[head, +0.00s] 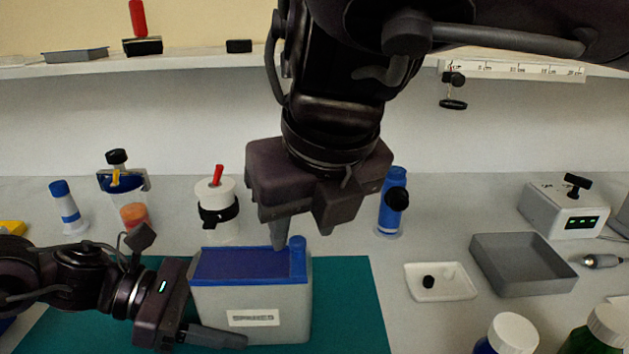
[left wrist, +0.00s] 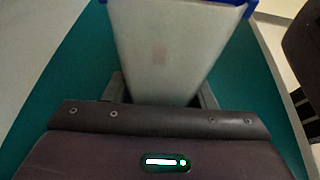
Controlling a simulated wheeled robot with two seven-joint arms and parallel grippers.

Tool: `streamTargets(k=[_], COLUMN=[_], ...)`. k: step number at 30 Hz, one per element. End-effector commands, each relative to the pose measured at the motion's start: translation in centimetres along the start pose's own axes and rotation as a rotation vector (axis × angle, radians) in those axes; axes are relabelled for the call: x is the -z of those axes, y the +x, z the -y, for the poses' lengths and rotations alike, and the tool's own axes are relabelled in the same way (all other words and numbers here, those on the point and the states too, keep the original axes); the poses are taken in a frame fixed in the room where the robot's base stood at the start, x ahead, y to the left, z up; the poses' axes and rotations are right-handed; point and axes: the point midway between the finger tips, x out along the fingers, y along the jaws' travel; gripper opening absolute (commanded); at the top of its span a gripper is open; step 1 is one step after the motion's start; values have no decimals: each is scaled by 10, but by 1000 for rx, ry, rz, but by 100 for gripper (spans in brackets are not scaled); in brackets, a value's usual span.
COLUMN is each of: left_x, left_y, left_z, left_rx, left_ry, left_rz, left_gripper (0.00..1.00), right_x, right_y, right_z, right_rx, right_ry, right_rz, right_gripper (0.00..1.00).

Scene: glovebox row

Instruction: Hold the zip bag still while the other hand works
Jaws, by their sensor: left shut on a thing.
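The zip bag (head: 255,290) is a pale, boxy bag with a blue top and a small printed label, upright on the green mat (head: 352,290). A blue slider tab (head: 298,258) stands at the right end of its top. My left gripper (head: 222,325) is shut on the bag's lower left side. In the left wrist view the bag (left wrist: 162,50) rises between its two fingers, its lower edge hidden by the gripper body. My right gripper (head: 302,238) is above the bag's right end, its fingers apart, one tip close to the slider tab. I cannot tell whether they touch.
Behind the bag stand a white jar (head: 216,190) with a red stick and a blue bottle (head: 392,215). To the right are a small white dish (head: 440,290), a grey tray (head: 520,285) and a white device (head: 563,205). White-capped bottles (head: 512,332) are at front right.

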Motion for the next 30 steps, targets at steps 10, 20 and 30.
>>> streamTargets(k=[10, 20, 30], left_x=[2, 2, 1], left_y=[1, 1, 1], left_z=[0, 1, 1], left_rx=[1, 2, 2], left_ry=[-4, -3, -3], left_rz=[-3, -3, -2], left_gripper=[28, 28, 28], right_x=[0, 0, 0], right_y=[-70, -105, -107], right_z=[0, 0, 0], right_rx=[4, 2, 0], right_ry=[3, 2, 1], right_rz=[7, 2, 1], right_gripper=[39, 39, 39])
